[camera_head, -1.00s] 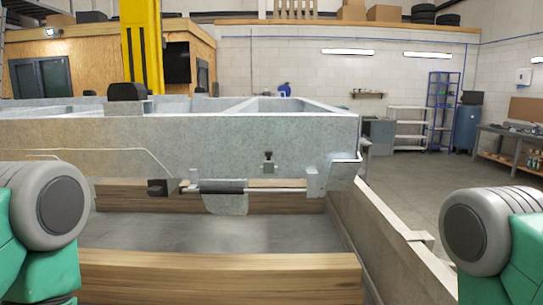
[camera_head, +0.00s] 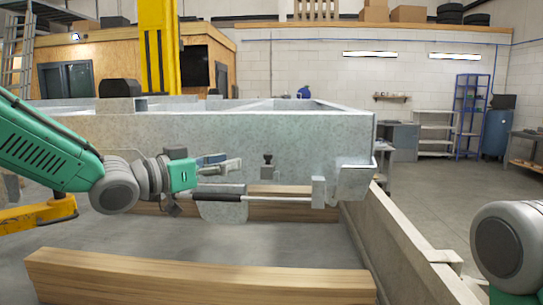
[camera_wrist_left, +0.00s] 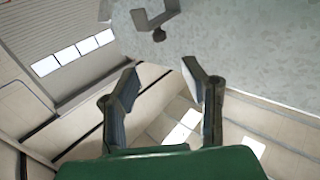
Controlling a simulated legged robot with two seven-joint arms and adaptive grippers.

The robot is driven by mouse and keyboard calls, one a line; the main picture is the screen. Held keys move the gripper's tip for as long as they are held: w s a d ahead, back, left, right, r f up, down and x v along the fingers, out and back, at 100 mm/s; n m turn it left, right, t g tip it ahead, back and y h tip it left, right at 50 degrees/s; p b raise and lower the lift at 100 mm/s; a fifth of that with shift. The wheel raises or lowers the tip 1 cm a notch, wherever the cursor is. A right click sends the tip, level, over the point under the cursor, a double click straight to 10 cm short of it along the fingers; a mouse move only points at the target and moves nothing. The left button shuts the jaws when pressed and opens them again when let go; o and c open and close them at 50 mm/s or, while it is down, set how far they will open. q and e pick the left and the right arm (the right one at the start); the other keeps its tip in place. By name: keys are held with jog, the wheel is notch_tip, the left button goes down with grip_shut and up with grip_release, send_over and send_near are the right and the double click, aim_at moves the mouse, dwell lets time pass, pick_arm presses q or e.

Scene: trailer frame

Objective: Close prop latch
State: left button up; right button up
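The grey galvanised trailer frame (camera_head: 250,135) spans the middle of the head view. Below its beam runs a horizontal rod with a black grip (camera_head: 215,197), ending at a small grey bracket (camera_head: 318,192). A small dark knob (camera_head: 267,158) sits on the beam's face above the rod; which part is the prop latch is not certain. My left gripper (camera_head: 230,163) is in front of the beam, left of the knob and above the rod. In the left wrist view its fingers (camera_wrist_left: 160,66) are apart with nothing between them. My right gripper is out of view.
Wooden beams (camera_head: 200,275) lie below the frame, the nearer one across the front. A grey side rail (camera_head: 410,245) runs along the right. My right arm shows at the lower right edge. Open floor (camera_head: 440,190) lies beyond the rail.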

aim_at(265, 155)
pick_arm(q)
jog(key=p+x, duration=0.2)
jog(key=x, duration=0.9)
jog(key=shift+d+f, duration=0.1)
jog(key=shift+f, duration=0.05)
jog(key=shift+w+d, duration=0.25)
jog(key=shift+d, duration=0.15)
jog(key=shift+a, duration=0.4)
jog(key=shift+c, duration=0.4)
jog(key=shift+a, duration=0.15)
grip_shut()
jog(key=shift+d, duration=0.2)
